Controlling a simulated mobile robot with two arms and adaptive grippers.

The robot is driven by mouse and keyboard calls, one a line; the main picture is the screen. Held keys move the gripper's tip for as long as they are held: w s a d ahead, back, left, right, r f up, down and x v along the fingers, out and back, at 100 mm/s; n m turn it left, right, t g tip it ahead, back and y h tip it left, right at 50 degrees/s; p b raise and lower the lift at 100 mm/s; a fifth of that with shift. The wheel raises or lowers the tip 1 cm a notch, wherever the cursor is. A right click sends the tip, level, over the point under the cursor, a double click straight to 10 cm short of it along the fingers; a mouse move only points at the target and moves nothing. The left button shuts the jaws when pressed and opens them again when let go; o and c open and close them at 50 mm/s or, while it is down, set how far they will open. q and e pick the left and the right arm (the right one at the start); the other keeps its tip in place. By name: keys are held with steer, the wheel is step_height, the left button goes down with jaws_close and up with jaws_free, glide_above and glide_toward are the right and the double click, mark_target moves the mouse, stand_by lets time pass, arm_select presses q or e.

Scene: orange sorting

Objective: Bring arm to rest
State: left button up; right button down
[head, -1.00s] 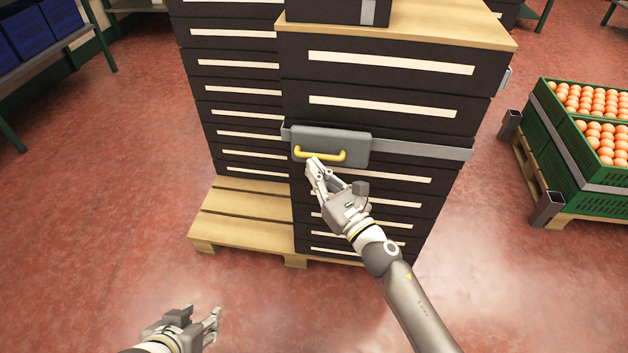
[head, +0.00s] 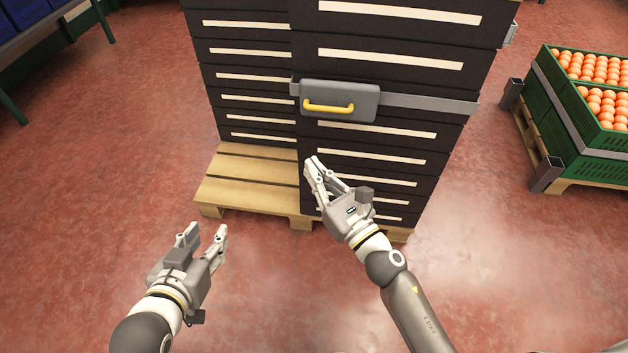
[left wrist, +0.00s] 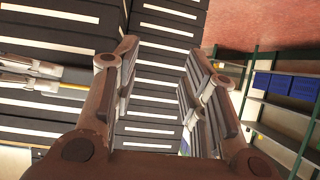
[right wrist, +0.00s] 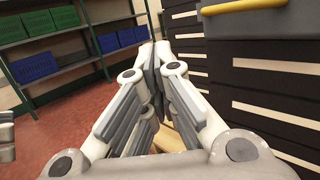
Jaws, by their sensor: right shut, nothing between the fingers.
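My right gripper (head: 314,166) is in front of the stack of black crates (head: 376,63), below the grey strap box (head: 350,92) with its yellow handle (head: 328,108). It is shut and empty, apart from the handle. In the right wrist view its fingertips (right wrist: 154,55) meet, and the yellow handle (right wrist: 255,5) shows at the top edge. My left gripper (head: 206,236) is open and empty at the lower left, above the floor. In the left wrist view its fingers (left wrist: 160,65) stand wide apart, with the crates beyond.
The crates stand on a wooden pallet (head: 245,190). Green crates of oranges (head: 588,129) stand on another pallet at the right, near grey metal posts (head: 546,174). Shelves with blue and green boxes (right wrist: 45,68) show in the right wrist view. The red floor is clear at the left.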

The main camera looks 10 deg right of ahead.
arm_select(q)
steer(key=shift+w+d+r+t, duration=0.15)
steer(key=shift+w+r+t, duration=0.25)
steer(key=shift+r, duration=0.1)
arm_select(e)
steer(key=shift+s+a+f, duration=0.15)
steer(key=shift+s+a, duration=0.05)
steer(key=shift+s, duration=0.55)
